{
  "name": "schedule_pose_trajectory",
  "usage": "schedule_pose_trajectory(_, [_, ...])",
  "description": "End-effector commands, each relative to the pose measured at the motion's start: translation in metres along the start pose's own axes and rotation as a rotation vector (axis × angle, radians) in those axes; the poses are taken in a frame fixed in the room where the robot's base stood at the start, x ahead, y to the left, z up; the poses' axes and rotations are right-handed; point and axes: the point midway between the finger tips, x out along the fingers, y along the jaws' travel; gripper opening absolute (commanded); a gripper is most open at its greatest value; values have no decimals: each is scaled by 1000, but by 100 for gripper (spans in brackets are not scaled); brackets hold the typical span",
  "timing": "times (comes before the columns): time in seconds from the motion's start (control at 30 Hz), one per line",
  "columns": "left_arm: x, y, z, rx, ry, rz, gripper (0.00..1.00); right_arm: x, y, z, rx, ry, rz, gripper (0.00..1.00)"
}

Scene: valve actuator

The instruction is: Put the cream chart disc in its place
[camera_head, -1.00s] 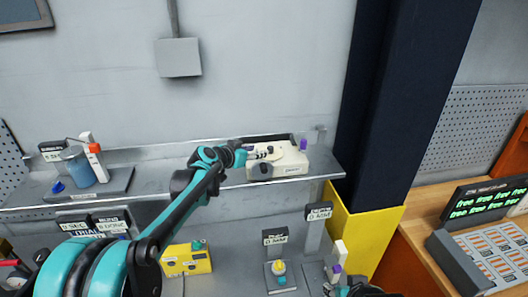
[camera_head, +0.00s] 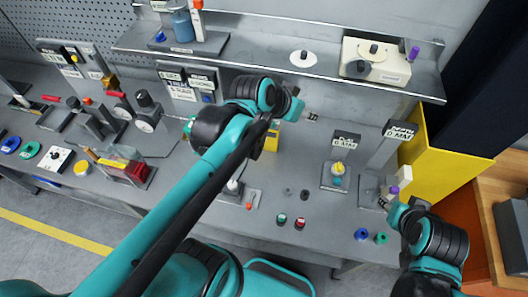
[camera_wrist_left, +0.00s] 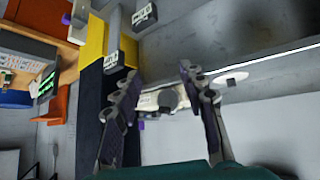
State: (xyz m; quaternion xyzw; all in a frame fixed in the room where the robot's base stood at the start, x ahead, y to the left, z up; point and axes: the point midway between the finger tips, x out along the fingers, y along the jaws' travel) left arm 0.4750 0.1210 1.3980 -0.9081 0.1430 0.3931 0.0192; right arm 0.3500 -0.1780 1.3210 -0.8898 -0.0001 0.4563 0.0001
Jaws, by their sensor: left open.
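The cream disc (camera_head: 303,58) lies flat on the metal shelf, with a small dark hub at its middle. It also shows in the left wrist view (camera_wrist_left: 230,78), to the right of the fingers. The cream recorder box (camera_head: 392,70) stands on the shelf to its right, with a dark round knob and a purple knob. My left gripper (camera_head: 312,117) is open and empty, in front of and below the shelf edge. In the left wrist view its fingers (camera_wrist_left: 158,72) are spread, with the recorder beyond them. My right gripper (camera_head: 390,203) is at the lower right; its fingers are unclear.
The shelf (camera_head: 265,52) has bare room around the disc. A blue jar (camera_head: 182,25) stands at its left end. The bench below holds several devices and small coloured parts. A yellow-based dark column (camera_head: 435,140) stands at the right. A white purple-topped device (camera_head: 390,185) is beside my right gripper.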

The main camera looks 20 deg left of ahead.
Motion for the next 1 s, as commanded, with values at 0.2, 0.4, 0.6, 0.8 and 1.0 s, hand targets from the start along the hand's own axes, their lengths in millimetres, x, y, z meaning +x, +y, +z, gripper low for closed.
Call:
schedule_pose_trajectory(0.2, [-32,-16,111,-115,-103,-164,41,0,0,0,0,0,0,40])
schedule_pose_trajectory(0.4, [-39,-26,149,-162,-129,-235,41,0,0,0,0,0,0,40])
schedule_pose_trajectory(0.6, [-40,-27,150,-166,-130,-240,41,0,0,0,0,0,0,40])
schedule_pose_trajectory(0.8, [-36,-27,154,-165,-130,-239,41,5,0,3,0,0,0,40])
schedule_pose_trajectory(1.0, [-7,-30,181,-165,-130,-239,41,37,0,26,0,0,0,40])
